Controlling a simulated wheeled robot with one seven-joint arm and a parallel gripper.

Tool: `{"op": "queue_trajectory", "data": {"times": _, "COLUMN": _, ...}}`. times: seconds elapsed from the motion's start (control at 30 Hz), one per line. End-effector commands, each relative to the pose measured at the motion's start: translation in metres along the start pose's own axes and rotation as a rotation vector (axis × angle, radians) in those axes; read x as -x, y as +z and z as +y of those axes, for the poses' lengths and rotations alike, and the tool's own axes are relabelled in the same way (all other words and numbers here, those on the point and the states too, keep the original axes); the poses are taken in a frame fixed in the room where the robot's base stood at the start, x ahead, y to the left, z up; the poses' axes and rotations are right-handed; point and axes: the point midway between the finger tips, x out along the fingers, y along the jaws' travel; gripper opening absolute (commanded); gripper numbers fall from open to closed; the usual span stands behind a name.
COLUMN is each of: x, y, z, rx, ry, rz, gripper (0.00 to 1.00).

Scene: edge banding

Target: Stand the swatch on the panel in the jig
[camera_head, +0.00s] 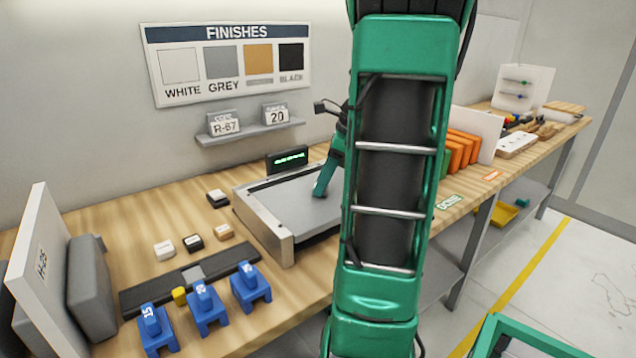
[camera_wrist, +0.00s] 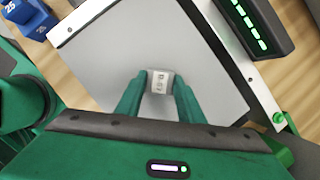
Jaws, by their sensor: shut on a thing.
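In the wrist view my gripper (camera_wrist: 160,88) is shut on a small pale swatch (camera_wrist: 161,82) with dark lettering, held between its green fingertips. In the head view my gripper (camera_head: 320,190) points down over the grey plate of a metal-framed tray; the swatch is too small to make out there. I cannot tell whether the swatch touches the plate (camera_wrist: 110,55). A white upright panel (camera_head: 38,235) with a dark label stands at far left between grey pads (camera_head: 88,282) that look like a jig.
A small display (camera_head: 287,159) stands behind the tray (camera_head: 285,245). Small blocks (camera_head: 194,243), a black strip (camera_head: 140,298) and blue numbered stands (camera_head: 205,305) lie between tray and panel. A shelf (camera_head: 250,130) with two cards is on the wall. Orange boards (camera_head: 465,148) stand to the right.

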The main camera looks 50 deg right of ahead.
Motion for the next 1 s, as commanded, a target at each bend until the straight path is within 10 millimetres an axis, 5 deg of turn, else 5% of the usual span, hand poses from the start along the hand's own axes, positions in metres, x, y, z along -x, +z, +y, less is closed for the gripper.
{"op": "queue_trajectory", "data": {"times": 0.37, "x": -0.004, "y": -0.001, "z": 0.0, "rx": 0.001, "ry": 0.001, "rz": 0.0, "gripper": 0.13}}
{"op": "queue_trajectory", "data": {"times": 0.4, "x": -0.004, "y": -0.001, "z": 0.0, "rx": 0.001, "ry": 0.0, "rz": 0.0, "gripper": 0.39}}
{"op": "queue_trajectory", "data": {"times": 0.47, "x": -0.004, "y": -0.001, "z": 0.0, "rx": 0.002, "ry": 0.0, "rz": 0.0, "gripper": 0.53}}
{"op": "queue_trajectory", "data": {"times": 0.83, "x": -0.001, "y": 0.001, "z": 0.001, "rx": 0.003, "ry": 0.0, "rz": 0.0, "gripper": 0.53}}
{"op": "queue_trajectory", "data": {"times": 1.0, "x": 0.019, "y": 0.001, "z": 0.0, "rx": 0.003, "ry": -0.003, "rz": 0.001, "gripper": 0.53}}
